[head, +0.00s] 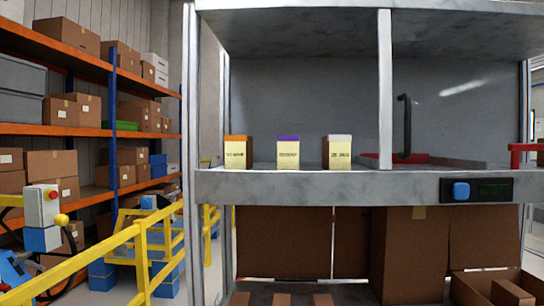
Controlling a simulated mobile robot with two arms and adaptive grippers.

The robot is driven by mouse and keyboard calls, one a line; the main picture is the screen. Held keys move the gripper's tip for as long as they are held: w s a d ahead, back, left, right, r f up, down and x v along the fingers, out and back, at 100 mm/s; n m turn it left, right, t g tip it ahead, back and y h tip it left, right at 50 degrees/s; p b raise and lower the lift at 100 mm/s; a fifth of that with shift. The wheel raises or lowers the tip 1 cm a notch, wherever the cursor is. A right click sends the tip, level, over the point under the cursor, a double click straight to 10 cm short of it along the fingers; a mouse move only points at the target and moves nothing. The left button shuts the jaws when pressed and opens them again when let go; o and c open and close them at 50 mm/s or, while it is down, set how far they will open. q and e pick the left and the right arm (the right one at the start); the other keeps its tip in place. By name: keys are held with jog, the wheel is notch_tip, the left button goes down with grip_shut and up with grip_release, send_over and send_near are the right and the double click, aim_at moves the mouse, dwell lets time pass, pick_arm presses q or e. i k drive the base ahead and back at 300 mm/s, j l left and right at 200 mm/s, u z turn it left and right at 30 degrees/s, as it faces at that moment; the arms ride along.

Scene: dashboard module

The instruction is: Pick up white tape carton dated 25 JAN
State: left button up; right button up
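Three small cream cartons stand upright in a row on the grey shelf (300,186), near its front edge. The left one has an orange top (236,153), the middle one a purple top (288,154), and the right one is the white-topped carton (340,153). Each has dark printing on its front, too small to read with certainty, so I cannot confirm which bears 25 JAN. The cartons are apart from each other. Neither of my grippers is in view.
A grey upright post (385,90) divides the shelf right of the cartons. Beyond it are a red tray (440,161) and a black curved handle (404,125). A front panel (477,190) has a blue button. Yellow railings (125,240) stand at left. Space above the cartons is clear.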

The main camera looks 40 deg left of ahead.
aim_at(337, 148)
jog(key=u, duration=0.75)
jog(key=l+u, duration=0.15)
jog(key=l, duration=0.7)
